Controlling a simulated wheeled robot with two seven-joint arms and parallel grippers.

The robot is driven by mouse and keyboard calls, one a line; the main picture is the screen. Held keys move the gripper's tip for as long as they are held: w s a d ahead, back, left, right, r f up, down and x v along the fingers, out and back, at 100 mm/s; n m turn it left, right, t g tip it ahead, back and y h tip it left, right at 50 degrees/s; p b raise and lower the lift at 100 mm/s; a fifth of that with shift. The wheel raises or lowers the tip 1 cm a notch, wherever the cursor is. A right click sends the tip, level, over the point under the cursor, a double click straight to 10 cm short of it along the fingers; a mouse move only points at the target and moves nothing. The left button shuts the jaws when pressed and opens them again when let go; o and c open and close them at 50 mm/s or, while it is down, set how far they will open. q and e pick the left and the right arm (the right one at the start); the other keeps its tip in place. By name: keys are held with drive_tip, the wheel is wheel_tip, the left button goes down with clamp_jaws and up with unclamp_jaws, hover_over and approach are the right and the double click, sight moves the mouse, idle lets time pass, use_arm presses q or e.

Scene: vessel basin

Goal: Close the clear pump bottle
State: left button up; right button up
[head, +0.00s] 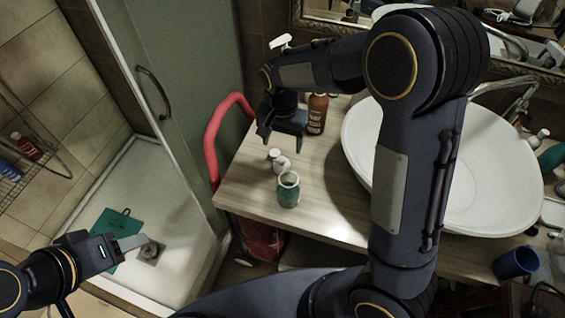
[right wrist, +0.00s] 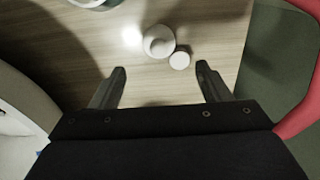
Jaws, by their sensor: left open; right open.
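The clear pump bottle (head: 288,190), see-through and greenish, stands upright near the front edge of the wooden counter. Its mouth looks uncovered. Two small white round pieces (head: 281,164) sit just behind it; in the right wrist view they show as a larger one (right wrist: 159,41) and a flat disc (right wrist: 179,60). Whether either is a lid I cannot tell. A white pump head (head: 281,42) shows above my right forearm; what it sits on is hidden. My right gripper (head: 283,135) is open and empty, behind the white pieces. My left gripper (head: 130,243) is open over the shower floor.
A brown bottle (head: 317,113) stands close to the right of my right gripper. The white basin (head: 480,165) fills the right of the counter (head: 245,180). A red curved rail (head: 213,135) is at the counter's left. A blue mug (head: 515,263) stands at lower right.

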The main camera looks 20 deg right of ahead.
sight(281, 159)
drive_tip(key=shift+f, duration=1.3)
drive_tip(key=shift+f, duration=0.1)
drive_tip(key=f, duration=0.1)
drive_tip(key=f+p, duration=0.1)
drive_tip(key=f, duration=0.3)
drive_tip(key=shift+s+a, duration=0.15)
drive_tip(key=shift+s, duration=0.15)
drive_tip(key=c, duration=1)
